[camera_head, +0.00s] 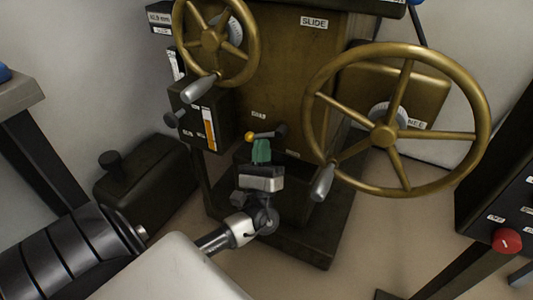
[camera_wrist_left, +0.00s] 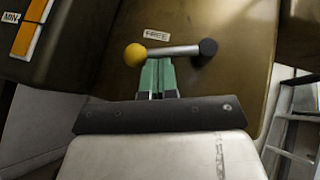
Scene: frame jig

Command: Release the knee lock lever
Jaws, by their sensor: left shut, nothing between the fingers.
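The knee lock lever (camera_head: 264,134) is a short metal rod with a yellow ball on its left end and a dark pivot on its right, on the front of the brown machine column. In the left wrist view the lever (camera_wrist_left: 172,50) lies nearly level, just below a label reading FREE (camera_wrist_left: 157,35). My left gripper (camera_head: 261,150) has green fingertips, shut with nothing between them. In the left wrist view its tips (camera_wrist_left: 158,68) sit right under the rod, between ball and pivot; I cannot tell whether they touch it. My right gripper is not in view.
A large brass handwheel (camera_head: 385,136) stands to the right, its grey handle (camera_head: 323,182) hanging near my left gripper. A smaller brass handwheel (camera_head: 215,38) is at upper left. A box with an orange gauge (camera_head: 209,128) is left of the lever. A red knob (camera_head: 507,240) is far right.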

